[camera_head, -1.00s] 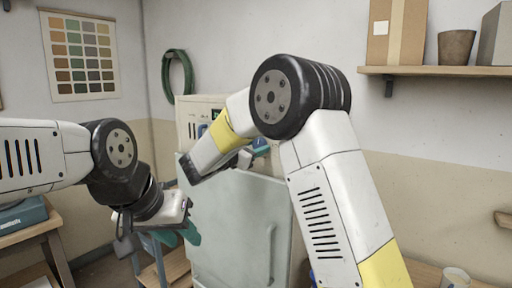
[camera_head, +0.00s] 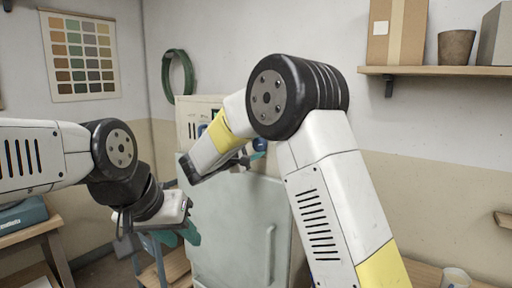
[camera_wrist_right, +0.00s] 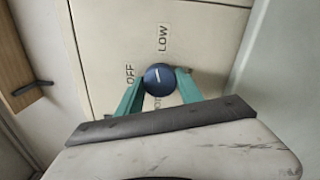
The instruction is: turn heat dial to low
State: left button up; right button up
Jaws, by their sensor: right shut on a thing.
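The heat dial (camera_wrist_right: 159,78) is a round dark blue knob with a white line, on a cream panel in the right wrist view. In the head view my right forearm hides part of the panel. My left gripper (camera_head: 184,234) hangs low, away from the dial; its jaw gap is unclear.
The pale cabinet (camera_head: 235,225) with a handled door stands in the middle, below my right gripper. A small wooden stand (camera_head: 165,270) is near my left gripper. A shelf (camera_head: 440,71) with boxes and a pot is at upper right.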

jog(key=shift+m, duration=1.5)
jog(key=o, duration=1.4)
jog(key=v, duration=0.8)
